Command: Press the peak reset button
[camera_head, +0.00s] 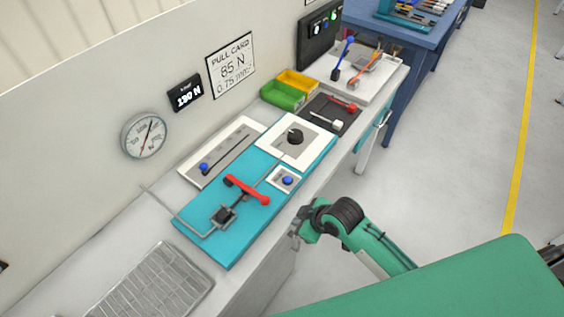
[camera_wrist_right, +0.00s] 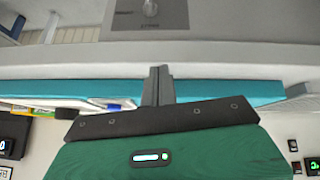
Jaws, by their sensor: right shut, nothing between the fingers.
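A blue push button (camera_head: 288,180) sits on a small white square plate at the right edge of the teal panel (camera_head: 187,236). I take it as the peak reset button; its label is not readable. My right gripper (camera_head: 297,226) is beside the bench's front edge, below and slightly right of the button in the head view, and apart from it. In the right wrist view its fingers (camera_wrist_right: 158,84) are together and empty, in front of the teal panel's edge (camera_wrist_right: 225,92). My left gripper is out of view.
A second blue knob (camera_head: 204,167) sits on a slotted plate. A dial gauge (camera_head: 144,136) and a dark display (camera_head: 186,94) are on the wall. Yellow and green bins (camera_head: 283,96) stand behind.

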